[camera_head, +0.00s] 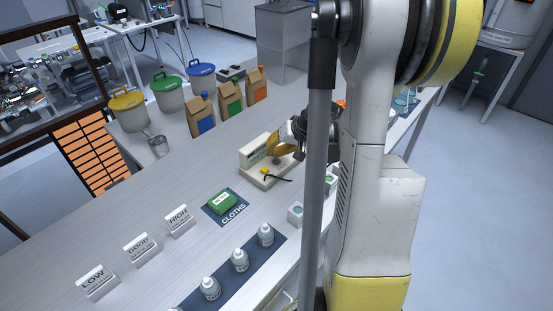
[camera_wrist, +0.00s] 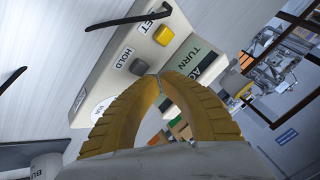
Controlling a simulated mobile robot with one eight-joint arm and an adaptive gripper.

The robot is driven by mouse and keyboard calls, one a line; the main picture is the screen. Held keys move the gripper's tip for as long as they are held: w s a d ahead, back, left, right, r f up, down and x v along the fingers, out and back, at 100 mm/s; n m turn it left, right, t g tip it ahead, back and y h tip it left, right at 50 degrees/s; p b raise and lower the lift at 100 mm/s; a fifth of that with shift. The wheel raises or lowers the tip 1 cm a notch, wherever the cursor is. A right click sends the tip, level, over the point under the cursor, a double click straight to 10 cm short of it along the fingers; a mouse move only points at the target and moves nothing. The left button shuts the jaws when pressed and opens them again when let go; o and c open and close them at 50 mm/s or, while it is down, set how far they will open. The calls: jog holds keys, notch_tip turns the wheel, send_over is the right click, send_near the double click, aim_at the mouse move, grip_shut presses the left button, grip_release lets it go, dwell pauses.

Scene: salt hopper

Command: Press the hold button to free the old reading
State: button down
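A cream instrument (camera_head: 254,155) stands on the bench in the head view; its sloped panel (camera_wrist: 108,60) fills the upper middle of the wrist view. The grey button marked HOLD (camera_wrist: 139,67) is on that panel. A yellow button (camera_wrist: 163,35) sits beside it, its label partly cut off, and also shows in the head view (camera_head: 264,171). My gripper (camera_head: 276,153) has its yellow fingers drawn together, with nothing seen between them. Its tips (camera_wrist: 159,76) are beside the HOLD button in the wrist view; I cannot tell whether they touch it.
A green box (camera_head: 221,201) lies on the CLOTHS mat (camera_head: 237,215). Several small bottles (camera_head: 240,260) stand at the front edge. LOW, GOOD and HIGH signs (camera_head: 141,250) are at left. Paper bags (camera_head: 230,98) and lidded tubs (camera_head: 168,93) stand behind. Dark cables (camera_wrist: 125,22) cross near the panel.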

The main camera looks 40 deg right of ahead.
jog(key=shift+r+p, duration=1.9)
jog(key=shift+r, duration=0.65)
jog(key=s+a+r+n+b, duration=0.1)
jog(key=a+r, duration=0.2)
jog(key=a, duration=0.5)
jog(key=s+a+r+n+b, duration=0.1)
jog(key=a+r+n, duration=0.1)
jog(key=a, duration=0.6)
jog(key=s+a+r+n+h+b, duration=0.1)
jog(key=s+a+n+b, duration=0.1)
jog(key=s+a, duration=0.8)
jog(key=a+n, duration=0.1)
jog(key=a, duration=0.1)
jog(key=shift+s+a+r+n, duration=0.3)
jog(key=shift+s+a+n, duration=0.1)
jog(key=shift+d, duration=0.1)
